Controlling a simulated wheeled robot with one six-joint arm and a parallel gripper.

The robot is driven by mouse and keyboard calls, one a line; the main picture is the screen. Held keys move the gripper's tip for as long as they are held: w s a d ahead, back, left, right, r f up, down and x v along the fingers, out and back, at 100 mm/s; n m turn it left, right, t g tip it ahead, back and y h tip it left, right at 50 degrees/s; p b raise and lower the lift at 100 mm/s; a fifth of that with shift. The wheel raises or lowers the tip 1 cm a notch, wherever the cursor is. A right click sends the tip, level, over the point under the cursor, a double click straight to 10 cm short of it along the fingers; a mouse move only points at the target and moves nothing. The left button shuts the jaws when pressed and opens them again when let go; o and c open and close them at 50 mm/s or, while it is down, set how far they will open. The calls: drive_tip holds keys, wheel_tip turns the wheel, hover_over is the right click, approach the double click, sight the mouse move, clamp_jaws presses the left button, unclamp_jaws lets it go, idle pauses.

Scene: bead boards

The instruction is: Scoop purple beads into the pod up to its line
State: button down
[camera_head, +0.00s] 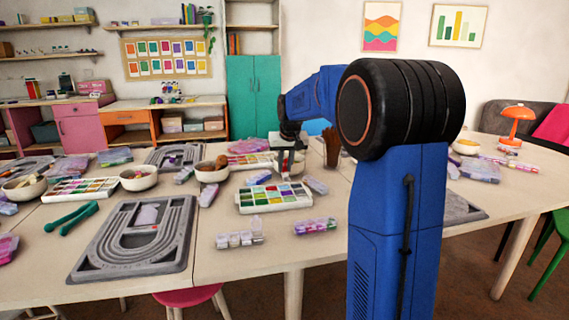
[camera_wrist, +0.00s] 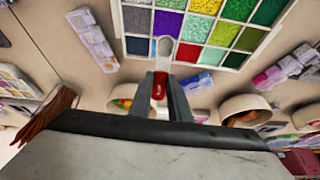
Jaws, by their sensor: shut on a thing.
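My gripper (camera_wrist: 160,98) is shut on a small scoop with a red handle (camera_wrist: 159,85). The scoop's pale bowl (camera_wrist: 165,46) points towards a white bead tray (camera_wrist: 121,50), overlapping its lower rows in the wrist view. The tray's purple beads (camera_wrist: 168,23) lie just beyond the bowl's tip; whether the bowl holds beads is unclear. In the head view my gripper (camera_head: 288,162) hangs over the table, behind a white multicoloured tray (camera_head: 238,206). A row of small clear containers (camera_head: 239,239) stands in front of that tray; I cannot tell which container is the pod.
A grey bead board (camera_head: 180,250) and green pliers (camera_head: 71,218) lie to the left. Bowls (camera_head: 139,184) and small boxes crowd the table's back. A container of pink and purple pieces (camera_head: 315,226) is near the front edge. My arm hides part of the right side.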

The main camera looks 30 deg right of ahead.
sight(286, 176)
drive_tip(key=shift+s+a+f+t+h, duration=0.15)
drive_tip(key=shift+s+f+t, duration=0.15)
drive_tip(key=shift+f+t, duration=0.15)
drive_tip(key=shift+s+a+f+t+h, duration=0.15)
drive_tip(key=shift+s+f+t, duration=0.1)
drive_tip(key=shift+f+t, duration=0.15)
drive_tip(key=shift+s+f, duration=0.2)
drive_tip(key=shift+f, duration=1.05)
drive_tip(key=shift+f, duration=0.1)
